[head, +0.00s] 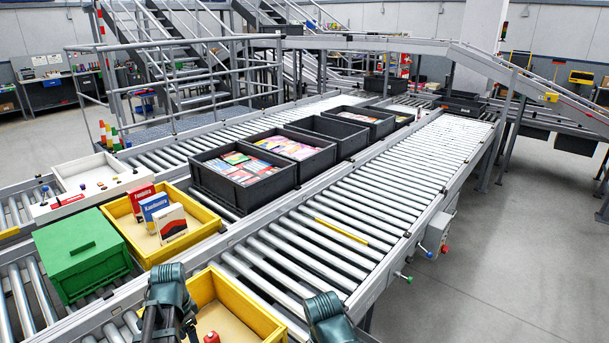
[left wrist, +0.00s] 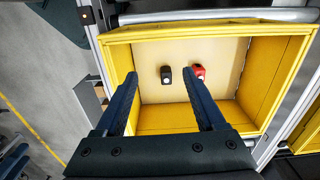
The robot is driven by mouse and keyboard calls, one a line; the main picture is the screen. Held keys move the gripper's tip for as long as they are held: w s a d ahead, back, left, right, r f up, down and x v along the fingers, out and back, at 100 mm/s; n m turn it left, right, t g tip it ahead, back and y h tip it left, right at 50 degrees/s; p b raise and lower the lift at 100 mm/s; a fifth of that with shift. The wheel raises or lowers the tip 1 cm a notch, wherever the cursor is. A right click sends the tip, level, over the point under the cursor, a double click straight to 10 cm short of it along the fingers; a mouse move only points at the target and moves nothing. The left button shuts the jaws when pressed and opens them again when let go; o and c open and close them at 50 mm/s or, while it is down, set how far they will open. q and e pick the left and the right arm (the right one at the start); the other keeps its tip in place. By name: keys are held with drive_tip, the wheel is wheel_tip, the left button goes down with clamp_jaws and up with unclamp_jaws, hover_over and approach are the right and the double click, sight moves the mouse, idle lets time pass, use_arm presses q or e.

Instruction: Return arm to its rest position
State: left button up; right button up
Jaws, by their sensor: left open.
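My left gripper shows in the left wrist view (left wrist: 158,82), open, its two dark blue fingers pointing over a yellow bin (left wrist: 285,75). A small black object (left wrist: 166,76) lies on the bin's pale floor and appears between the fingertips. A small red object (left wrist: 199,71) lies beside it, just past the right finger, partly covered. Nothing is gripped. In the head view my left arm (head: 168,300) stands at the left side of the near yellow bin (head: 262,318); its fingers are hidden. My right arm (head: 328,315) shows at the bottom edge; its gripper is out of frame.
A green box (head: 82,250) stands left of a yellow bin (head: 208,225) holding three upright boxes. A white tray (head: 98,172) is behind. Black crates (head: 245,195) line the middle conveyor. The right roller conveyor is mostly clear, with one yellow strip (head: 341,231).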

use_arm(q)
drive_tip(key=shift+n+y, duration=0.3)
drive_tip(key=shift+n, duration=0.5)
drive_tip(key=d+f+b, duration=0.1)
drive_tip(key=d, duration=0.3)
drive_tip(key=s+d+f+b, duration=0.1)
drive_tip(key=d+f+b, duration=0.1)
drive_tip(key=d, duration=0.2)
drive_tip(key=s+d+f+b, duration=0.1)
drive_tip(key=d+f, duration=0.1)
drive_tip(key=d, duration=0.2)
drive_tip(key=s+d+f+n+b, duration=0.1)
drive_tip(key=s+d+f+b, duration=0.1)
drive_tip(key=d, duration=0.4)
drive_tip(key=s+d+f+n+b, duration=0.1)
drive_tip(key=s+d+f+b, duration=0.1)
drive_tip(key=d, duration=0.4)
drive_tip(key=shift+s+f+y+b, duration=0.25)
drive_tip(key=shift+s+b, duration=0.35)
drive_tip(key=shift+s, duration=0.4)
use_arm(e)
wheel_tip(320, 180, down, 10)
drive_tip(key=shift+w+r, duration=0.15)
drive_tip(key=shift+r, duration=0.1)
